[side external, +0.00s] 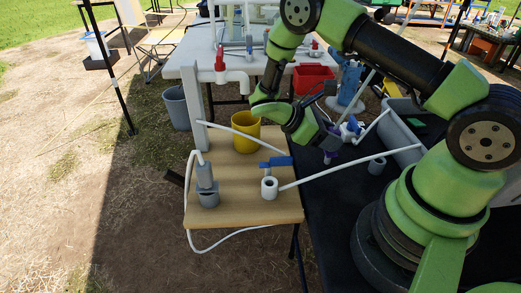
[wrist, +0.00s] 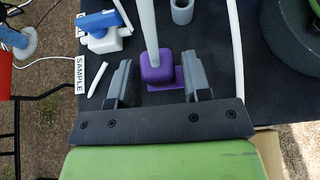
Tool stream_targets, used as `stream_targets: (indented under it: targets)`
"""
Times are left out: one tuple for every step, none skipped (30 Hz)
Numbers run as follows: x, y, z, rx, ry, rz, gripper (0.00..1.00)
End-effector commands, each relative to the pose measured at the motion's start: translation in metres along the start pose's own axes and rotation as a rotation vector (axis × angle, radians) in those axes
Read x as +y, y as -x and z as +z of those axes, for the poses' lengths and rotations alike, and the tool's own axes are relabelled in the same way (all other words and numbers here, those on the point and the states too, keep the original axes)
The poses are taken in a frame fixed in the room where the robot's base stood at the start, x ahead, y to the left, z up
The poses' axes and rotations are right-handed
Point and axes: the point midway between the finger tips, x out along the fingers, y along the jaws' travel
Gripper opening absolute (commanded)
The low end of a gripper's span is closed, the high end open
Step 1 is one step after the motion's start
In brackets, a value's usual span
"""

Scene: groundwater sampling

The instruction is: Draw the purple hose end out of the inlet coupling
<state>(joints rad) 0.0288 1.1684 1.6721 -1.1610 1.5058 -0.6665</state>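The purple hose end (wrist: 157,69) is a rounded purple block with a white hose (wrist: 148,25) rising from its top. A flat purple piece (wrist: 165,86) shows under and beside it. In the side view, purple (side external: 329,157) shows just below my gripper (side external: 329,140). In the wrist view my gripper (wrist: 159,68) is open, with one finger to each side of the purple block and visible gaps between. I cannot make out the inlet coupling for certain; whether the purple end sits inside it is hidden.
A blue-handled white valve (wrist: 103,33), a SAMPLE label (wrist: 81,75) and a grey ring (wrist: 182,11) are close by on the black table. The wooden board (side external: 240,205) holds a yellow bucket (side external: 246,131), a grey fitting (side external: 206,184) and a white fitting (side external: 269,188). White hoses cross the area.

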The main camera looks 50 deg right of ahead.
Motion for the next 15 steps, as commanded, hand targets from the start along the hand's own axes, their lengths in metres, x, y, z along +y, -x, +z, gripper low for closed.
stream_targets:
  targets:
    - [0.0,0.0,0.0,0.0,0.0,0.0,0.32]
    - [0.0,0.0,0.0,0.0,0.0,0.0,0.25]
    - [0.0,0.0,0.0,0.0,0.0,0.0,0.16]
    - [0.0,0.0,0.0,0.0,0.0,0.0,0.1]
    - [0.0,0.0,0.0,0.0,0.0,0.0,0.1]
    - [0.0,0.0,0.0,0.0,0.0,0.0,0.07]
    - [0.0,0.0,0.0,0.0,0.0,0.0,0.07]
    - [0.0,0.001,0.001,0.0,0.0,0.0,0.07]
    - [0.0,0.001,0.002,0.0,-0.001,0.0,0.07]
    - [0.0,0.002,0.003,0.0,-0.001,0.0,0.07]
    - [0.0,0.003,0.004,0.0,-0.001,0.0,0.07]
    - [0.0,0.005,0.007,0.001,-0.002,0.0,0.07]
    - [0.0,0.006,0.009,0.001,-0.003,0.0,0.07]
    - [0.0,0.007,0.012,0.001,-0.003,0.001,0.07]
    - [0.001,0.009,0.015,0.002,-0.002,0.001,0.07]
